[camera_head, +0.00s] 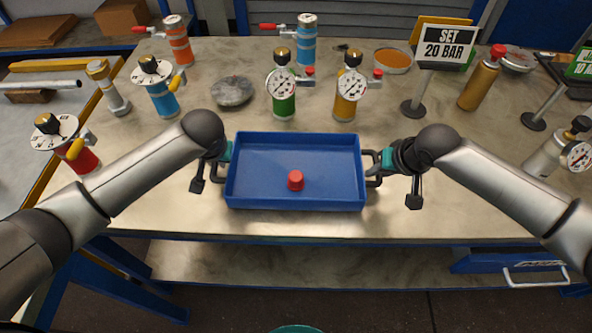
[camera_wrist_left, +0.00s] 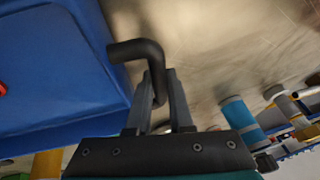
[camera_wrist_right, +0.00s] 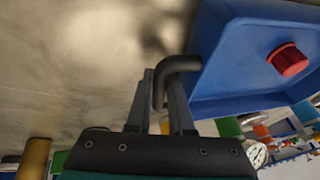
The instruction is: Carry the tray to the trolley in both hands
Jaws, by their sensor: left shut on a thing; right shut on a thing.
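The blue tray (camera_head: 295,160) is at the front middle of the workbench in the head view, with a small red cap-like piece (camera_head: 295,180) in it. My left gripper (camera_head: 222,165) is shut on the tray's left black handle; the left wrist view shows the fingers (camera_wrist_left: 160,88) around the handle. My right gripper (camera_head: 374,165) is shut on the right black handle; the right wrist view shows the fingers (camera_wrist_right: 160,90) around it. The red piece also shows in the right wrist view (camera_wrist_right: 288,60). I cannot tell whether the tray touches the bench. No trolley can be made out.
The workbench (camera_head: 400,215) holds a green vessel (camera_head: 283,100) and a yellow vessel (camera_head: 347,105) with gauges just behind the tray. A grey disc (camera_head: 232,91), a sign (camera_head: 443,43) and several other vessels stand further around. The bench front is clear beside the tray.

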